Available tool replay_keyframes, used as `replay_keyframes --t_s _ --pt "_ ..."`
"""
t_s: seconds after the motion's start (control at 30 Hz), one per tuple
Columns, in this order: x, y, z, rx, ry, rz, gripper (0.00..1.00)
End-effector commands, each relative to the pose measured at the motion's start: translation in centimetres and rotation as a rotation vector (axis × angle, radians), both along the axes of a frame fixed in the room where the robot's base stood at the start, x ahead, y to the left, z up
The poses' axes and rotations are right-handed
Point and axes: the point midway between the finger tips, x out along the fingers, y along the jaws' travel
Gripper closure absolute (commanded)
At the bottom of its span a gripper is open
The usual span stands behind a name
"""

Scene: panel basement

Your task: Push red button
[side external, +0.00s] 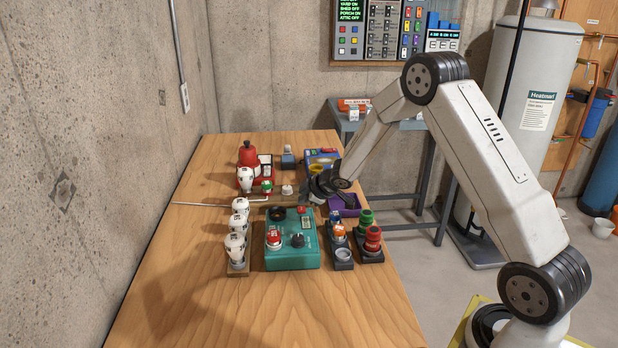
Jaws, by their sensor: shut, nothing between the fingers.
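A teal control box (291,257) stands on the wooden table with a red button (274,235) on its left part. A black knob (297,241) sits to the right of that button. A smaller red piece (302,210) shows near the box's back edge. My gripper (308,204) is shut and empty, low over the table just behind the box. It is apart from the red button in this view. Its fingertips are small and dark here, and I cannot tell whether they touch anything.
White bulb-like pieces (236,248) stand left of the box. Red and green knobs (372,238) and a dark holder with blue and orange pieces (338,233) stand right. A red bell-shaped object (248,155) is behind, left. A thin rod (205,205) lies behind the box. The table front (250,315) is clear.

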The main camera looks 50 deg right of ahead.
Motion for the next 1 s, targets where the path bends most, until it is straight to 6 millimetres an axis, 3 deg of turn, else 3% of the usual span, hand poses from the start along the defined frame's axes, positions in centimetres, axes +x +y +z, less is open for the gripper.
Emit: replay_keyframes --t_s 0.27,1.0 --pt "0.0 0.0 0.4 0.0 -0.001 0.0 1.0" --pt "0.0 0.0 5.0 0.0 -0.001 0.0 1.0"
